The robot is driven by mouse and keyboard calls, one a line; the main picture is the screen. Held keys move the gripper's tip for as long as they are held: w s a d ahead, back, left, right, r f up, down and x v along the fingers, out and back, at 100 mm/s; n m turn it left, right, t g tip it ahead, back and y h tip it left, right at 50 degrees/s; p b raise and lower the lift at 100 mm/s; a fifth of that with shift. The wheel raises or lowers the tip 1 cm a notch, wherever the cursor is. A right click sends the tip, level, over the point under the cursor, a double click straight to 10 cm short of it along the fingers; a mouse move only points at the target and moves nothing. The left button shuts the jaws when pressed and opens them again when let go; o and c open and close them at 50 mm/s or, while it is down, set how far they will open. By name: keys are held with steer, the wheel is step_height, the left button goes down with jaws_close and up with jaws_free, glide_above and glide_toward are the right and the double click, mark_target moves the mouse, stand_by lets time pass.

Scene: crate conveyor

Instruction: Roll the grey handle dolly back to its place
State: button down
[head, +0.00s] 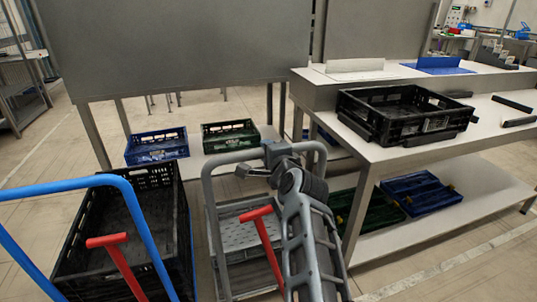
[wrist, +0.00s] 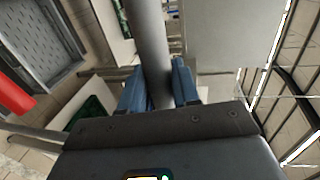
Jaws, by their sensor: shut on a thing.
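The grey handle dolly (head: 212,225) stands in front of me, left of my arm in the head view. It has a tubular grey handle, a red lever and a grey perforated crate (head: 245,222) between its posts. My gripper (head: 275,152) is at the top bar of the handle. In the wrist view its blue fingers (wrist: 160,88) lie on both sides of the grey tube (wrist: 148,35), closed on it. My arm hides the right part of the dolly, and its wheels are out of view.
A blue-handled dolly (head: 150,225) with a large black crate (head: 75,250) stands close on the left. A white workbench (head: 375,155) with a black crate (head: 365,95) on it is close on the right. Blue (head: 157,147) and green (head: 230,137) crates sit on a low shelf behind.

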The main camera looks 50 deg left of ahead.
steer(key=shift+r, duration=0.1)
steer(key=c, duration=0.9)
jaws_free()
steer(key=shift+a, duration=0.15)
steer(key=shift+c, duration=0.2)
steer(key=p+v, duration=0.2)
steer(key=v, duration=0.5)
steer(key=shift+d, duration=0.35)
steer(key=shift+s, duration=0.1)
